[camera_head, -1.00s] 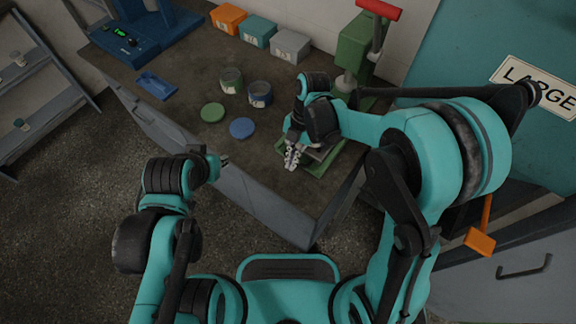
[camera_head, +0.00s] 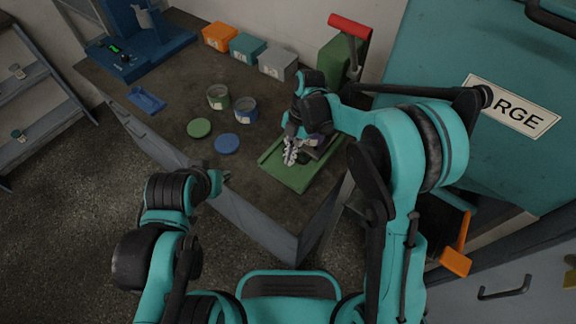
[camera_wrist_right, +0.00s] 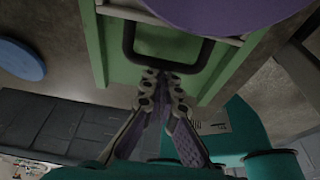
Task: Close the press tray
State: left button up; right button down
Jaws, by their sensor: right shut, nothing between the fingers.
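The green press (camera_head: 337,66) with a red lever grip stands at the back of the bench. Its green base plate (camera_head: 291,178) extends forward, with much of its front bare. The tray is mostly hidden behind my right gripper (camera_head: 290,156) in the head view. The right wrist view shows its black U-shaped handle (camera_wrist_right: 131,42) and a purple round piece (camera_wrist_right: 235,12) above it. My right gripper (camera_wrist_right: 165,78) is shut and empty, its fingertips at the handle's crossbar. I cannot tell whether they touch. My left gripper (camera_head: 226,176) hangs off the bench's front edge; its fingers are too small to read.
Green (camera_head: 199,128) and blue (camera_head: 227,144) lids lie left of the press, with green (camera_head: 218,97) and blue (camera_head: 245,110) tins behind. Orange (camera_head: 220,37), teal (camera_head: 247,48) and grey (camera_head: 277,62) bins line the wall. A teal cabinet (camera_head: 450,50) stands right.

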jog(key=w+d, duration=0.2)
jog(key=w, duration=0.1)
jog(key=shift+w+d, duration=0.25)
jog(key=shift+d, duration=0.1)
